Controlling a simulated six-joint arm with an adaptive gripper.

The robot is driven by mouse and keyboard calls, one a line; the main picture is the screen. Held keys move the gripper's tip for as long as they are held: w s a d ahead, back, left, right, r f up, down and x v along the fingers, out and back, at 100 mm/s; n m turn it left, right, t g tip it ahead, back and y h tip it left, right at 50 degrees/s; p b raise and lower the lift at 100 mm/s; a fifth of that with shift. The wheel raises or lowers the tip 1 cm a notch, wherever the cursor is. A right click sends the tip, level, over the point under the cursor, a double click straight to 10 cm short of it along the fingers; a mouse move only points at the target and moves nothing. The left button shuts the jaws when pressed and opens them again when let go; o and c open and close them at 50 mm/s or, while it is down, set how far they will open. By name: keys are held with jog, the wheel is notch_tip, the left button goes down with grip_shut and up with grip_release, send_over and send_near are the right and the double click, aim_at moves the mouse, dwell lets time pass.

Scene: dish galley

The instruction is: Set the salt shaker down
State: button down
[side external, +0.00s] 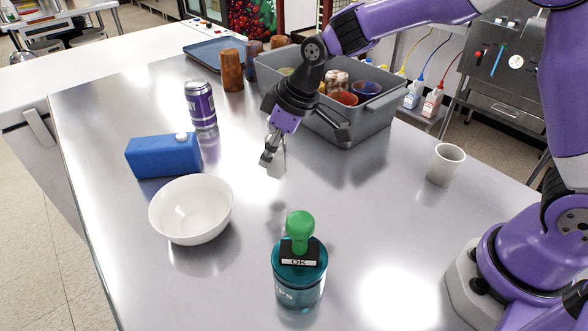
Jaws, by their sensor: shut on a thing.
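The salt shaker (278,162) is a small pale, greyish thing, partly hidden behind the fingers of my gripper (270,154). My gripper points down and is shut on it. A dark blurred patch shows on the steel counter (345,215) below, and the shaker looks held above the counter; the exact gap is hard to judge.
A white bowl (190,209), a blue carton (163,156) and a purple can (202,105) stand to the left. A teal jar (299,278) with a green-handled stamp (300,228) stands in front. A grey bin (366,118) with dishes is behind, a white cup (445,164) right. The centre right is clear.

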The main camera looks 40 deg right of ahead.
aim_at(273, 165)
jog(key=shift+f, duration=2.05)
jog(key=shift+f, duration=0.15)
jog(key=shift+c, duration=2.2)
grip_release()
jog(key=v, duration=1.2)
jog(key=s+d+r+m+t+h, duration=0.1)
jog(key=s+d+m, duration=0.2)
jog(key=s, duration=0.4)
jog(key=s+d+r+m+h, duration=0.1)
jog(key=s+d+r+m, duration=0.1)
jog(key=s+d, duration=0.3)
jog(key=s+m, duration=0.1)
jog(key=s, duration=0.2)
jog(key=shift+d+m+t+h, duration=0.25)
jog(key=shift+m+t+h, duration=0.05)
jog(key=shift+t, duration=0.1)
